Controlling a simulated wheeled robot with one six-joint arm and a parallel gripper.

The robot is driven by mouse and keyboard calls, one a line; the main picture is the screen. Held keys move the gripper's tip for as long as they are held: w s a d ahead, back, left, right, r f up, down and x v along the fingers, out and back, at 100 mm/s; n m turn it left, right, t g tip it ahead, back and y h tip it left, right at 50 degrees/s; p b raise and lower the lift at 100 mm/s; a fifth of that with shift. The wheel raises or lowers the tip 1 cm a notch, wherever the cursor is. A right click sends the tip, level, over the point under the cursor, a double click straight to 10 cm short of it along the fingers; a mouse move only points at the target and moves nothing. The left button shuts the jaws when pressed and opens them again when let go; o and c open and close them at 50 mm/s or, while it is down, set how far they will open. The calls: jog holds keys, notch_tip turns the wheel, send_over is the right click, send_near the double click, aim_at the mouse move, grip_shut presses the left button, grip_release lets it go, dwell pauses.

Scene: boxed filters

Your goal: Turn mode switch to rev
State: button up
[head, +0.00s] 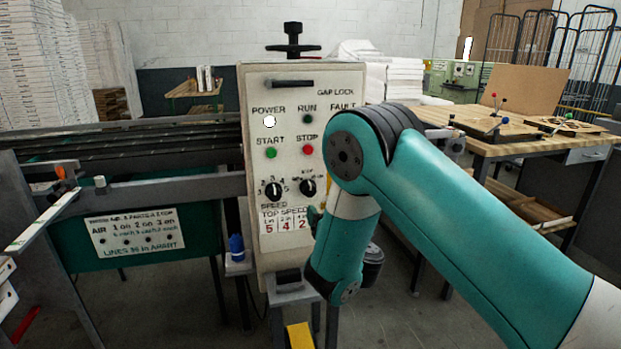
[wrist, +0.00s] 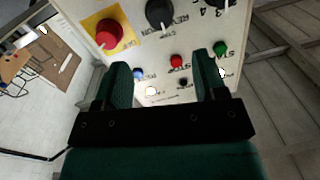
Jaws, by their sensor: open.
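The mode switch (head: 308,187) is a black rotary knob on the pale control panel (head: 258,225), right of the speed knob (head: 273,190). My arm stands just right of it in the head view. In the wrist view, where the panel shows upside down, the mode switch (wrist: 160,14) is at the top middle. Its white pointer mark points down in that picture, toward the buttons. The knob lies beyond the fingertips, with no contact visible. The head view mostly hides the gripper behind my arm.
The green start button (head: 271,153) and red stop button (head: 308,150) are above the knobs. A wooden workbench (head: 520,145) stands at the right, a metal conveyor frame (head: 130,192) at the left.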

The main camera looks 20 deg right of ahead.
aim_at(311, 192)
jog(key=w+p, duration=0.4)
jog(key=w, duration=0.1)
jog(key=w+p, duration=0.5)
jog(key=w, duration=0.1)
jog(key=shift+a+r, duration=0.1)
jog(key=shift+a, duration=0.1)
jog(key=shift+w+a+p, duration=0.1)
jog(key=shift+w+p, duration=0.25)
jog(key=shift+w, duration=0.3)
jog(key=shift+c, duration=0.4)
jog(key=c, duration=0.7)
